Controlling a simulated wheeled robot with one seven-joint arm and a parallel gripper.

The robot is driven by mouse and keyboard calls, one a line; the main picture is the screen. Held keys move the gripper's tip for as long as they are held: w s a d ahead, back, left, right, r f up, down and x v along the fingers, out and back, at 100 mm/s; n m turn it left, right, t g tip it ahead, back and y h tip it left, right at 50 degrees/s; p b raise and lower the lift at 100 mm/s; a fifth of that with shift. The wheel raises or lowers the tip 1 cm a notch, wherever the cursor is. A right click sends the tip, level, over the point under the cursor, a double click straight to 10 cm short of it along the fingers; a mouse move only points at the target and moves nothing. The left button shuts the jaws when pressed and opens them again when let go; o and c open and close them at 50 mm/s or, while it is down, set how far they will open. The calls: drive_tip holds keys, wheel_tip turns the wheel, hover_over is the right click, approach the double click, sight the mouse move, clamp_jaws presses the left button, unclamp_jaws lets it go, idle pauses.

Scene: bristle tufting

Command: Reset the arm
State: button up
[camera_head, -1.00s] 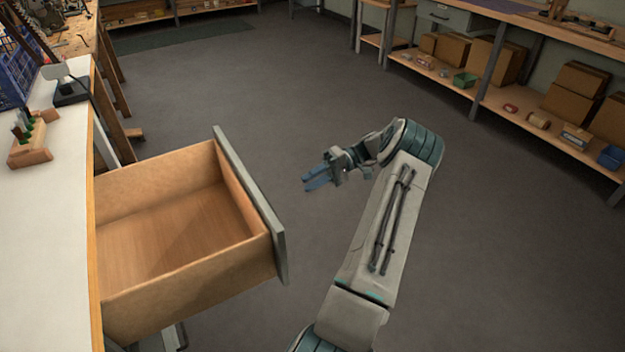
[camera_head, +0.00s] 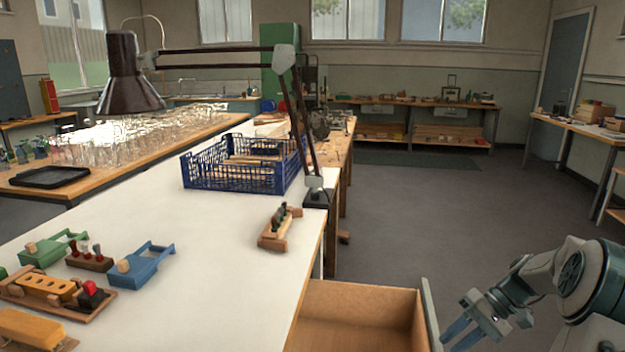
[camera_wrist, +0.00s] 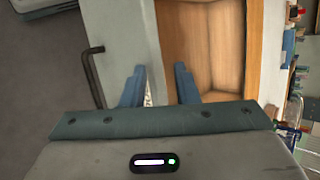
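My gripper (camera_head: 458,336) is at the lower right of the head view, to the right of the open drawer's front and clear of the white bench. In the wrist view my gripper (camera_wrist: 160,82) has its two blue fingers apart with nothing held between them. The open wooden drawer (camera_head: 362,312) has a grey front panel (camera_head: 431,318) and looks empty where it shows. In the wrist view the drawer (camera_wrist: 205,45) lies beyond the fingers, with a dark bar handle (camera_wrist: 92,75) on its front.
A white bench (camera_head: 225,235) holds a blue crate (camera_head: 235,172), a desk lamp (camera_head: 133,75), a wooden block with tufts (camera_head: 280,230), a blue fixture (camera_head: 145,265) and a green one (camera_head: 50,248). Open floor (camera_head: 410,220) lies right of the bench.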

drive_tip(key=s+a+r+t+h+p, duration=0.1)
drive_tip(key=s+a+r+h+p, duration=0.2)
drive_tip(key=s+a+r+p, duration=0.2)
drive_tip(key=s+a+r+n+t+h+p, duration=0.1)
drive_tip(key=s+a+r+p, duration=0.4)
drive_tip(key=r, duration=0.6)
drive_tip(key=s+a+r+t+h+p, duration=0.2)
drive_tip(key=s+a+r+h+p, duration=0.3)
drive_tip(key=r, duration=0.4)
drive_tip(key=s+a+p, duration=0.1)
drive_tip(key=s+a, duration=0.1)
drive_tip(key=shift+s+a+n, duration=0.15)
drive_tip(key=shift+s+n, duration=0.15)
drive_tip(key=shift+s, duration=0.05)
